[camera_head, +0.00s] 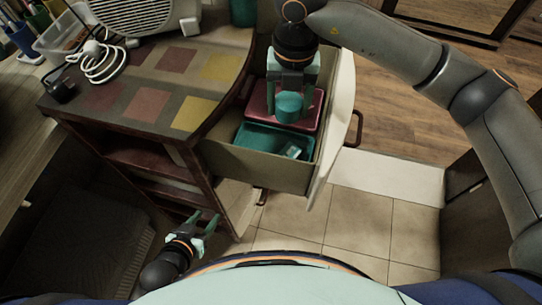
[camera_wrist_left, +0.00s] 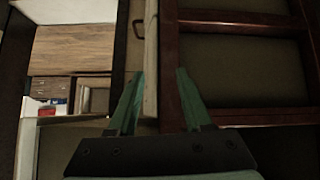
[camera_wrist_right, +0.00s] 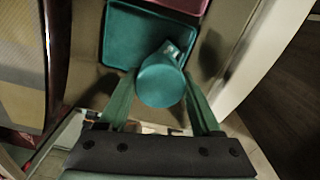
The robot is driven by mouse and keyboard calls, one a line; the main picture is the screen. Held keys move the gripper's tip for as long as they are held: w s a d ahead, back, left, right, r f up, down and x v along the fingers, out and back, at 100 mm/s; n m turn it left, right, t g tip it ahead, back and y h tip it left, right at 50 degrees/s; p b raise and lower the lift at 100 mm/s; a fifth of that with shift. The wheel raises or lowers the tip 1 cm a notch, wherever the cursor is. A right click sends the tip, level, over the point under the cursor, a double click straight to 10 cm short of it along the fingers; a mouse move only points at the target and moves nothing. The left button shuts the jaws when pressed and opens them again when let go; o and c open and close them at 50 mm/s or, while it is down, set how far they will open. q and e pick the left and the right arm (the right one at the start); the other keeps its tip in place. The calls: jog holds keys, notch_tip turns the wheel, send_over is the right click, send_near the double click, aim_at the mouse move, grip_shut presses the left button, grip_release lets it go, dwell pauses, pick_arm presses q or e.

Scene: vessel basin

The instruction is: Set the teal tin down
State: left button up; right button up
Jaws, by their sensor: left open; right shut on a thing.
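The teal tin (camera_head: 289,107), a small round one, is between the fingers of my right gripper (camera_head: 292,98), which is shut on it. In the head view the tin overlaps the red tray (camera_head: 256,103) in the open drawer. In the right wrist view the tin (camera_wrist_right: 161,84) overlaps the edge of the teal tray (camera_wrist_right: 118,45). I cannot tell whether its base touches anything. The teal tray (camera_head: 259,138) lies nearer in the drawer, with a small pale thing in it. My left gripper (camera_head: 207,222) is open and empty, low by the cabinet.
The open drawer (camera_head: 255,171) has a pale front (camera_head: 339,115) with a dark handle (camera_head: 355,129). The cabinet top (camera_head: 150,103) beside it has coloured squares, a white cable (camera_head: 100,65) and a speaker-like box (camera_head: 145,15). The tiled floor (camera_head: 300,222) is clear.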

jog(key=a+f+m+b, duration=0.3)
jog(key=a+f+m, duration=0.2)
jog(key=m, duration=0.9)
send_near(262, 148)
jog(key=shift+s+f+b, duration=0.4)
jog(key=shift+s+f, duration=0.45)
jog(key=shift+s, duration=0.05)
pick_arm(q)
jog(key=shift+w+d+f, duration=0.25)
jog(key=shift+d+f, duration=0.2)
jog(key=shift+f, duration=0.25)
jog(key=shift+w+d+f, duration=0.2)
jog(key=shift+d+f, duration=0.25)
jog(key=shift+f, duration=0.25)
pick_arm(e)
jog(key=shift+a+f, duration=0.1)
jog(key=shift+f, duration=2.3)
pick_arm(q)
jog(key=shift+f, duration=0.1)
pick_arm(e)
jog(key=shift+f+b, duration=0.2)
jog(key=shift+b, duration=0.15)
jog(key=o, duration=1.3)
jog(key=shift+o, duration=0.2)
jog(key=shift+r, duration=0.1)
